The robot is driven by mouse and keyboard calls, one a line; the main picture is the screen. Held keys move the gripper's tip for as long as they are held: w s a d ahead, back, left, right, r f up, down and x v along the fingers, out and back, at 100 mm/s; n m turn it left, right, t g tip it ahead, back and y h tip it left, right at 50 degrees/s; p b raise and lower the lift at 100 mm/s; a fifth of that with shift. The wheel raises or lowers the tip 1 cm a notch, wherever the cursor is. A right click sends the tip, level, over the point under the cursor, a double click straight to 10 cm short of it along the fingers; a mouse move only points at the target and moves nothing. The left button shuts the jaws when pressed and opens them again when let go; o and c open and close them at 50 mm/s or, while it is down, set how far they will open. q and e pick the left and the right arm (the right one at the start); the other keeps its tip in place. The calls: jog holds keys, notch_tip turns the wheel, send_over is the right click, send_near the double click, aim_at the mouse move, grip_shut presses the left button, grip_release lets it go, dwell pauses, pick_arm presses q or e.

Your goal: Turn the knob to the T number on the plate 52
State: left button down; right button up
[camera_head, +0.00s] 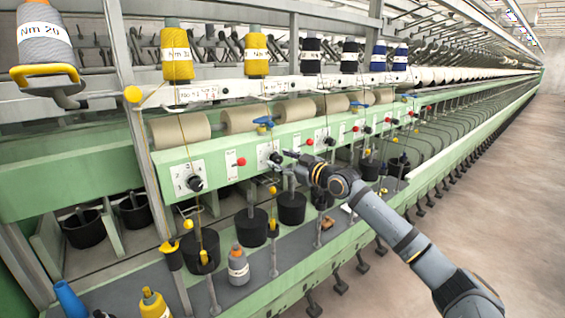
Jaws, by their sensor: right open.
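A green rail (225,147) carries a row of black knobs on white dial plates with small numbers. The nearest knob (195,184) sits at the rail's left end. A second knob (275,158) is just left of my right gripper (285,160). My right gripper is open, and its fingertips are close to this second knob; I cannot tell whether they touch it. Another knob (329,141) is further right. White label plates (197,94) on the upper white rail bear small print; I cannot surely read 52 or a T number. My left gripper is out of view.
Red buttons (241,161) and blue levers (264,121) sit along the green rail. Yellow (177,53) and dark (311,55) yarn spools stand above. Black pots (251,227) and a grey bobbin (238,264) are below. The floor (500,190) at right is clear.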

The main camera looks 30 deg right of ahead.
notch_tip(320, 180, up, 10)
jog(key=shift+f, duration=0.15)
dwell(0.6)
